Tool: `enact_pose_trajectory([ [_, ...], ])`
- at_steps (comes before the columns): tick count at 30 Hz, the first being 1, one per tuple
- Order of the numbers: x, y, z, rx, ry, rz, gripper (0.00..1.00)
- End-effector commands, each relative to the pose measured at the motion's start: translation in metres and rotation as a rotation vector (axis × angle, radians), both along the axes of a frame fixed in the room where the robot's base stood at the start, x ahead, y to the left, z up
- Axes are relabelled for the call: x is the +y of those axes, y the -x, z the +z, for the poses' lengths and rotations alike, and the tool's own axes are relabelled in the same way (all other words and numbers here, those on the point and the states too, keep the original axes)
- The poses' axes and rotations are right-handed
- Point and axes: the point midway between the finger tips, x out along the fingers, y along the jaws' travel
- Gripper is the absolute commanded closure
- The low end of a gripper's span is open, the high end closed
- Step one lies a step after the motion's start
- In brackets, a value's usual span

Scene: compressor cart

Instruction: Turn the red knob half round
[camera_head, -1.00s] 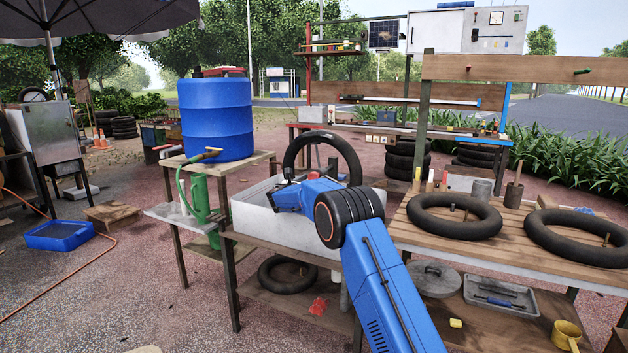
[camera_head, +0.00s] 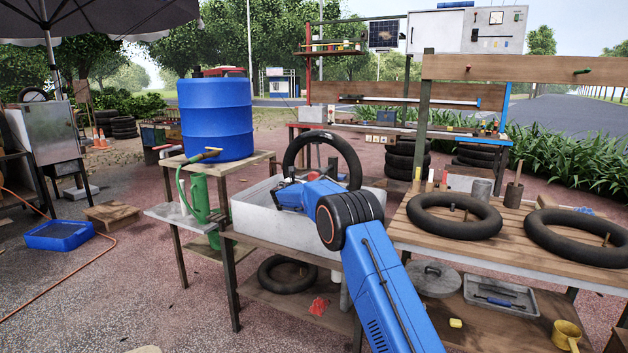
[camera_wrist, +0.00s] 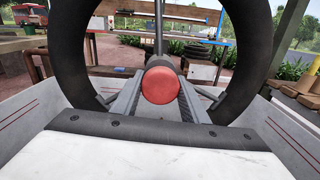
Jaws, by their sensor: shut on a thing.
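The red knob (camera_wrist: 160,85) is round and sits in the middle of the wrist view, in front of a grey upright rod. My gripper (camera_wrist: 160,82) has one grey finger on each side of it and is shut on the knob. In the head view my gripper (camera_head: 284,185) is over the white basin, at the end of my blue arm. The knob cannot be made out there.
A black tyre tube (camera_head: 350,155) stands upright in the white basin (camera_head: 262,228), close around my gripper. A blue barrel (camera_head: 215,118) stands to the left. Two tubes lie flat on the wooden bench (camera_head: 405,232) at right.

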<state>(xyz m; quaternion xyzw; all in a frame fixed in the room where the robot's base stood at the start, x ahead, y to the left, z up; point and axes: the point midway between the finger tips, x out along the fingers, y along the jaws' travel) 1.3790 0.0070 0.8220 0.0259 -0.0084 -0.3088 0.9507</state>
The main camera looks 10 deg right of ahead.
Motion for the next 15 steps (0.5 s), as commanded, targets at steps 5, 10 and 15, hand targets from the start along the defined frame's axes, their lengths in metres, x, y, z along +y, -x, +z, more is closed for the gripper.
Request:
enact_pose_trajectory([
  [5, 0.0002, 0.0000, -0.0003, -0.055, -0.076, -0.001, 0.82],
  [10, 0.0002, 0.0000, -0.0004, -0.071, -0.099, -0.001, 0.82],
  [15, 0.0003, 0.0000, -0.0005, -0.071, -0.099, -0.001, 0.82],
])
